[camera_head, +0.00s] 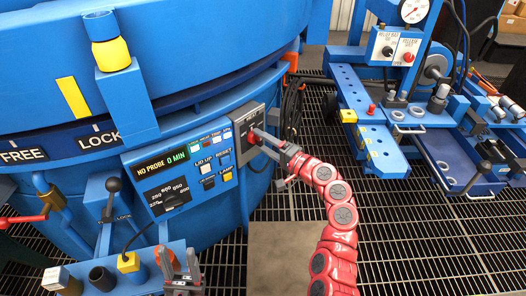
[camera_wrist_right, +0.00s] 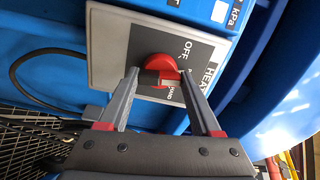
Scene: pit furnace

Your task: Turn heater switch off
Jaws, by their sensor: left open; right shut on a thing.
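The heater switch is a red round knob (camera_wrist_right: 155,66) on a dark plate inside a light grey panel (camera_wrist_right: 104,50). The plate reads "OFF" and the start of "HEAT". In the head view the grey panel (camera_head: 243,118) sits at the right end of the furnace's control box. My right gripper (camera_head: 258,136) reaches it from the right. In the right wrist view my right gripper (camera_wrist_right: 158,77) has one fingertip on each side of the knob and is shut on it. The knob's exact setting is hard to read.
The control box has a display (camera_head: 161,160) reading "NO PROBE 0 MIN", a temperature dial (camera_head: 172,199) and several buttons. A black-knobbed lever (camera_head: 113,185) stands left of it. A blue wheeled cart (camera_head: 362,110) stands right, over a grated floor (camera_head: 420,225).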

